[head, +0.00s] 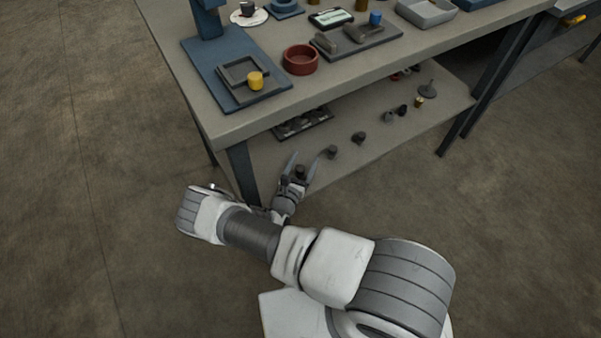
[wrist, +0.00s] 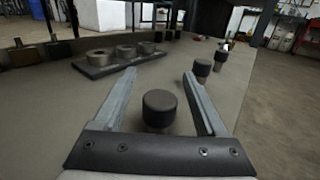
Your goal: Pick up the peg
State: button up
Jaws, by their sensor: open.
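A short dark cylindrical peg (wrist: 159,107) stands upright on the lower shelf in the wrist view, with a wider black top. My gripper (wrist: 160,76) is open, with one finger on each side of this peg and a visible gap on both sides. In the head view my gripper (head: 302,162) is at the front edge of the lower shelf, and the dark top of the peg (head: 300,171) shows between its fingers. Similar dark pegs stand further along the shelf, one (wrist: 203,66) just beyond the right finger.
A dark rack (wrist: 118,58) with round grey pieces lies on the shelf (head: 275,165) beyond my left finger. Several small dark parts (head: 358,137) stand along the shelf to the right. The workbench top (head: 240,125) overhangs the shelf; its leg (head: 242,172) is left of my gripper.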

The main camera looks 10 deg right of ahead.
grip_shut()
dwell(0.3)
jog(key=shift+r, duration=0.1)
